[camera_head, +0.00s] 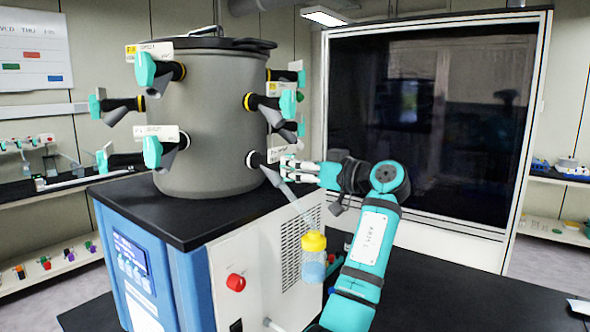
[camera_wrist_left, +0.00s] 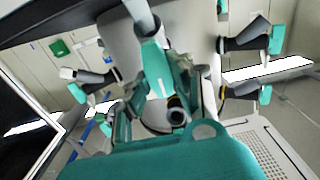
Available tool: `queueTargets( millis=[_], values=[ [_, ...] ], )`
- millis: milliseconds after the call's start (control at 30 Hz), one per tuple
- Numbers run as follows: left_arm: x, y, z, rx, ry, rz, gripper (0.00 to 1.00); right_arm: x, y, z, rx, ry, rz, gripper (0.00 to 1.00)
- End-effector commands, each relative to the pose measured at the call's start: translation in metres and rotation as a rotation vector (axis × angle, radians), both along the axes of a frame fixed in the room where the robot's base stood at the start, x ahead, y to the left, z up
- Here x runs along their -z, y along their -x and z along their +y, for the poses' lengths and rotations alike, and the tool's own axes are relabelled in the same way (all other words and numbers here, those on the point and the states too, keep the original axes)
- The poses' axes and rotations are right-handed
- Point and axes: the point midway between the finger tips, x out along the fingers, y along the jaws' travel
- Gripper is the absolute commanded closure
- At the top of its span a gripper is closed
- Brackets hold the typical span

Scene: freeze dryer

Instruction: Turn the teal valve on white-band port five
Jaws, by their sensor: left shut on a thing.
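The grey drum (camera_head: 212,120) of the freeze dryer carries several black side ports with teal valves; some have yellow bands and some white bands. My left gripper (camera_head: 292,168) is at the lower right port (camera_head: 256,160), which has a white band and a tag too small to read. It is shut on that port's teal valve (camera_wrist_left: 154,68), seen close up in the left wrist view. In the head view the fingers largely hide this valve. A flask with a yellow cap (camera_head: 313,242) hangs at a slant below this port. My right gripper is not in view.
Other teal valves stick out nearby, at the upper right (camera_head: 287,103), upper left (camera_head: 145,69) and lower left (camera_head: 152,151). The black cabinet top (camera_head: 200,225) lies below the drum. A large dark glass panel (camera_head: 430,120) stands behind my arm.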

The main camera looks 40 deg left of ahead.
Motion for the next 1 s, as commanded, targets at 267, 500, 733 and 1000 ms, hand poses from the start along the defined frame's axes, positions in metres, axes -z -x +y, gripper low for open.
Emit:
queueTargets(
  millis=[267,500,733,1000],
  values=[
    [0.000,-0.001,0.000,0.000,0.029,0.262,1.00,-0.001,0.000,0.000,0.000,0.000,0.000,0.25],
    [0.000,-0.002,0.001,0.000,0.056,0.490,1.00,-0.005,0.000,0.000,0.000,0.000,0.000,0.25],
    [0.000,-0.003,0.000,0.000,0.079,0.701,1.00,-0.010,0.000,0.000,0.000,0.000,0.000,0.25],
    [0.001,-0.004,0.000,0.001,0.101,0.902,1.00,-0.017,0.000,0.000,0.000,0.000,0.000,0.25]
  ],
)
